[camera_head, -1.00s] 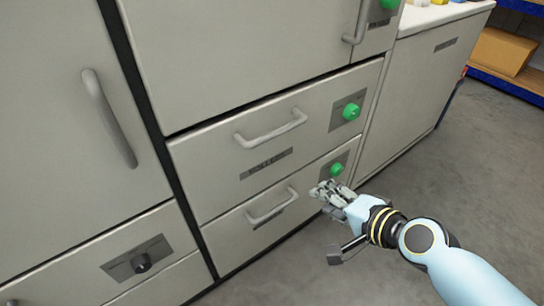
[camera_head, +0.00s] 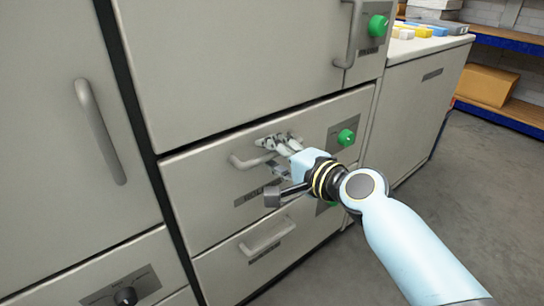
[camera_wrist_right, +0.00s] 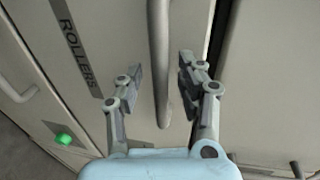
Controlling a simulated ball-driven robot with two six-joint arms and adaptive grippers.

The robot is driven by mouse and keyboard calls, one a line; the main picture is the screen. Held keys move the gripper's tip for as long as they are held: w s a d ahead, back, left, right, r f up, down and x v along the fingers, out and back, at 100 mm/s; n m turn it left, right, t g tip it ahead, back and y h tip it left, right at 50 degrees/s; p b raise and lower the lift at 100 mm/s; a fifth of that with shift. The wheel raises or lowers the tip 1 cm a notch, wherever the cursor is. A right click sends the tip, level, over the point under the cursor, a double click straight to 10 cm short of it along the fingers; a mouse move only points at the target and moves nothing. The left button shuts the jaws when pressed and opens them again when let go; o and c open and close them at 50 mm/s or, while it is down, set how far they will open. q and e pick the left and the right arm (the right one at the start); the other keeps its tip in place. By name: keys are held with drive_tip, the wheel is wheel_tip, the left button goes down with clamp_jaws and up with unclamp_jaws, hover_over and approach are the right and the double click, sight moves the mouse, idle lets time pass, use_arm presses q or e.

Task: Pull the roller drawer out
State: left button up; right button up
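The roller drawer (camera_head: 205,190) is the upper of two grey drawers in the middle of the head view and looks shut. Its label (camera_head: 255,195) reads ROLLERS in the wrist view (camera_wrist_right: 74,42). Its grey bar handle (camera_head: 243,162) also shows in the wrist view (camera_wrist_right: 159,55). My right gripper (camera_head: 278,141) is at the right part of this handle and hides some of it. In the wrist view its fingers (camera_wrist_right: 158,82) are open, one on each side of the bar, with gaps to it. My left gripper is not in view.
A green knob (camera_head: 346,137) sits right of the handle. Below is another drawer with its own handle (camera_head: 266,236). A tall door handle (camera_head: 100,130) is at left, and another handle (camera_head: 351,35) hangs above. A counter (camera_head: 425,47) holds small coloured blocks. The floor (camera_head: 480,200) at right is clear.

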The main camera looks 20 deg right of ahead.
drive_tip(key=shift+w+a, duration=0.1)
drive_tip(key=shift+w, duration=0.15)
clamp_jaws()
idle(0.4)
